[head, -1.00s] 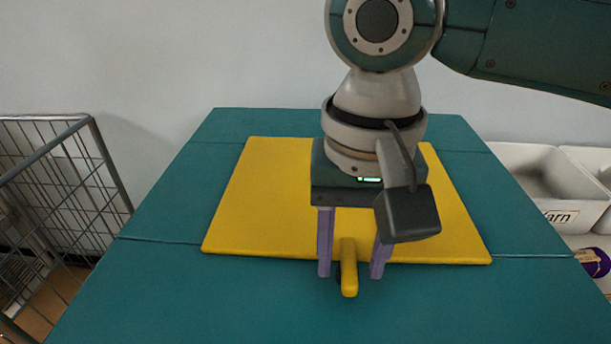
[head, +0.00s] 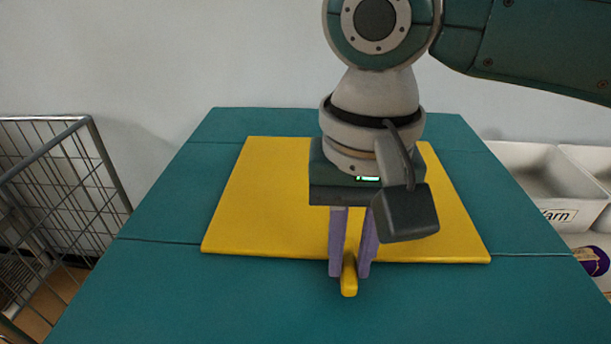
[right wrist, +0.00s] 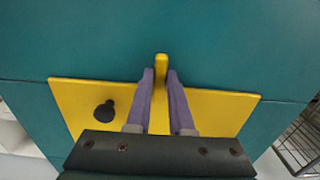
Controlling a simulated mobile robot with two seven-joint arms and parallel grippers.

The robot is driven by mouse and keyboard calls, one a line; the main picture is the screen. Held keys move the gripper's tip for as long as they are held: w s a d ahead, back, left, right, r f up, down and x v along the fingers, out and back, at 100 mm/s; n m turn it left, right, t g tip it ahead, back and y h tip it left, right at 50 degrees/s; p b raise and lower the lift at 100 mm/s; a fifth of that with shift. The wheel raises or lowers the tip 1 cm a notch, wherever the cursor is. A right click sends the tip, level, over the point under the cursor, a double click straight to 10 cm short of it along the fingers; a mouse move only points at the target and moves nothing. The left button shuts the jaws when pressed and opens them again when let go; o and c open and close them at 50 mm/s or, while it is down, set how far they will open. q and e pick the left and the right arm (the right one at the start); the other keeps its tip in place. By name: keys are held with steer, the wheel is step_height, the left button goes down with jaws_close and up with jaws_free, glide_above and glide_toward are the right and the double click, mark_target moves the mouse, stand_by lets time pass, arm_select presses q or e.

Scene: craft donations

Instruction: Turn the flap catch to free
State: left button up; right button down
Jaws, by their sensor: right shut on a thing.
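The yellow flap (head: 262,200) is a flat panel on the teal surface, and it also shows in the right wrist view (right wrist: 215,108). The catch (head: 349,282) is a yellow bar at the flap's near edge, pointing toward me past that edge. It also shows in the right wrist view (right wrist: 161,68). My right gripper (head: 349,272) has its purple fingers on both sides of the catch, shut on it. The fingers also show in the right wrist view (right wrist: 160,76). The arm hides part of the flap. My left gripper is not in view.
A wire cage (head: 58,190) stands at the left. White bins (head: 545,180), one with a partly visible label, stand at the right, with a purple roll (head: 594,262) near them. A dark keyhole-shaped mark (right wrist: 105,111) is on the flap. The teal surface around it is clear.

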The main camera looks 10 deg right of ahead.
steer(key=shift+r+n+p, duration=0.2)
steer(key=shift+n+p, duration=0.4)
steer(key=shift+p, duration=0.3)
steer(key=n+p, duration=0.2)
steer(key=shift+s+d+r+p, duration=0.1)
steer(key=shift+p, duration=0.25)
steer(key=shift+n+p, duration=0.75)
steer(key=shift+n, duration=0.25)
steer(key=n+p, duration=0.1)
steer(key=n, duration=0.1)
steer(key=shift+d+n, duration=0.1)
steer(key=shift+n, duration=0.3)
steer(key=n+p, duration=0.1)
steer(key=n, duration=0.1)
steer(key=n+p, duration=0.1)
steer(key=n, duration=0.1)
steer(key=shift+d+f, duration=0.15)
steer(key=shift+f, duration=0.05)
steer(key=n, duration=0.5)
steer(key=shift+w+n+p, duration=0.35)
steer(key=shift+n, duration=0.05)
steer(key=shift+f, duration=0.1)
